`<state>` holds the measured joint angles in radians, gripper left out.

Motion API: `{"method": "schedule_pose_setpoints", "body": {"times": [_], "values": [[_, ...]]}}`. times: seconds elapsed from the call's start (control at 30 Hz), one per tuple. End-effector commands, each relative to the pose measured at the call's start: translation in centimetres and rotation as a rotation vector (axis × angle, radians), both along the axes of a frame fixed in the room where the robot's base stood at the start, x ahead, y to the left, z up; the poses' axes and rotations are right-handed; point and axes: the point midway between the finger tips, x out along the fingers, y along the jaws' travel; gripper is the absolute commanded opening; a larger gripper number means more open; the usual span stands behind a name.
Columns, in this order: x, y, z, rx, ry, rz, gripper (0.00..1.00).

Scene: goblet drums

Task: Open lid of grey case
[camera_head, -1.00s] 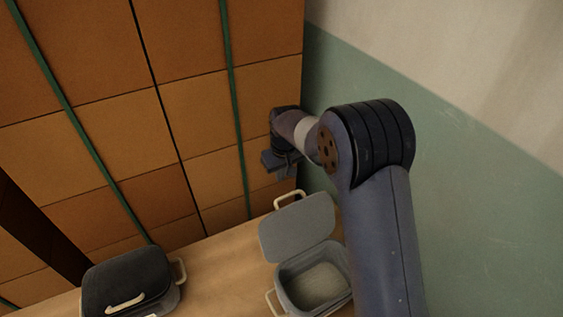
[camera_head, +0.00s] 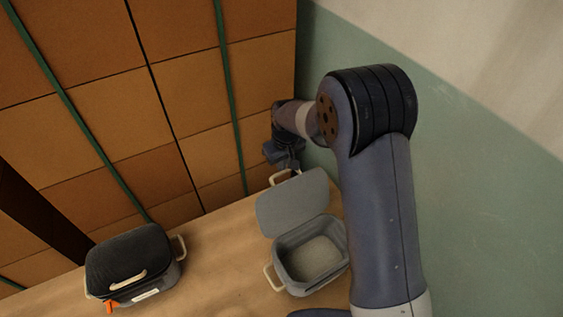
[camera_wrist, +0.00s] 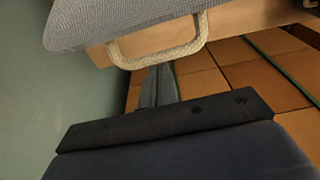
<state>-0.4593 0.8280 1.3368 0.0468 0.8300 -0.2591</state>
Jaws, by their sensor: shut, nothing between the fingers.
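The grey case (camera_head: 283,269) stands on the wooden table with its lid (camera_head: 291,202) swung up and back, and its hollow inside shows. The lid leans toward the back edge of the table. My gripper (camera_head: 290,165) is just behind and above the lid's top edge, near the case's far handle (camera_head: 279,177). In the wrist view my gripper (camera_wrist: 162,76) is shut and empty, with its fingertips close below the pale handle (camera_wrist: 165,55). I cannot tell if they touch it. The underside of a grey textured surface (camera_wrist: 130,18) fills the top of that view.
A second case (camera_head: 130,262) with a black lid, shut, stands at the left of the table (camera_head: 218,247). An orange tag (camera_head: 110,306) hangs at its front. The tiled wall is close behind my gripper, and the green wall is at right. Table between the cases is clear.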

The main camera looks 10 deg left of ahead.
Motion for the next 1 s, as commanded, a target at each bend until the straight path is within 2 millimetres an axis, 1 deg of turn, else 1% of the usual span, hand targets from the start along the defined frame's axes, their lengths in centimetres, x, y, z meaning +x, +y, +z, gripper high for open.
{"method": "schedule_pose_setpoints", "body": {"times": [0.17, 0.37, 0.57, 1.0], "values": [[-0.6, -0.5, 0.2, 0.027, -0.032, -0.001, 0.0], [-1.8, -1.5, 1.2, 0.068, -0.083, -0.002, 0.0], [-3.0, -2.5, 2.1, 0.07, -0.085, 0.0, 0.0], [-3.1, -2.6, 2.3, 0.07, -0.085, 0.0, 0.0]]}}
